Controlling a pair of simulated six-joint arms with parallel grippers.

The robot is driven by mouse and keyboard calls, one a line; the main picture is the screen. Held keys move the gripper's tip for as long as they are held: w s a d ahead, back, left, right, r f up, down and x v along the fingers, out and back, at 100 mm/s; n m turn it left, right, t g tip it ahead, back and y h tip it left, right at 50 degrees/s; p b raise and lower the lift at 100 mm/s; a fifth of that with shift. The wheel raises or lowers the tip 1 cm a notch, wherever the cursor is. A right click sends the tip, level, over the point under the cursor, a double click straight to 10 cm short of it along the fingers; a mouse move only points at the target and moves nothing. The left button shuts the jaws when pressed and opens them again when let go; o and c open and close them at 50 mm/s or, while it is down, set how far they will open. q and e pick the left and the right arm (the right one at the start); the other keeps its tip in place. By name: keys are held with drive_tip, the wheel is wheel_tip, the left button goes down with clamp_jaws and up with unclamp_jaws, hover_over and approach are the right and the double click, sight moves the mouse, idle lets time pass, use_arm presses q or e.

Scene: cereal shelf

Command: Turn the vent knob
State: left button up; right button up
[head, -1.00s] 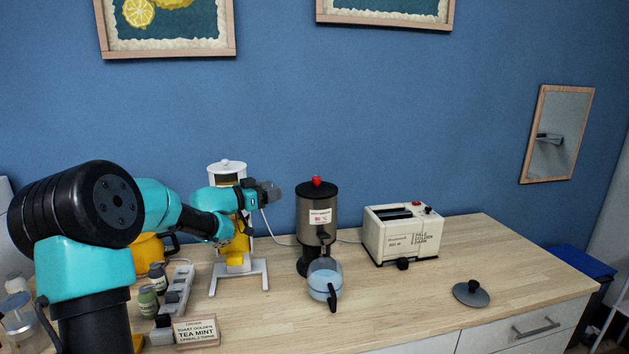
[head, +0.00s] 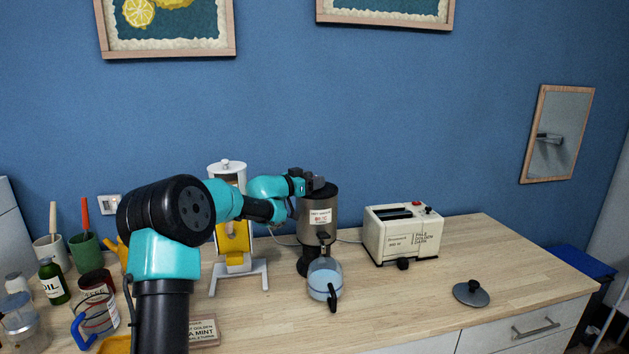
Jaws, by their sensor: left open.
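The vent knob is hidden now behind my left gripper. It sits on the black lid of the silver urn (head: 318,222), which has a white label and a spout. My left gripper (head: 316,182) is at the top of the urn, over the lid, with its jaws open. I cannot tell whether the fingers are around the knob or touching it. My right gripper is not in view.
A glass pitcher (head: 324,282) with a dark handle stands under the urn's spout. A cream toaster (head: 402,235) stands right of it, and a dark lid (head: 471,293) lies front right. A white-and-yellow dispenser (head: 233,240) stands behind my arm. Jars crowd the left.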

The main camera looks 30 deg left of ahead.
use_arm(q)
drive_tip(key=shift+w+d, duration=0.15)
drive_tip(key=shift+w, duration=0.25)
drive_tip(key=shift+c, duration=0.2)
drive_tip(key=c, duration=0.9)
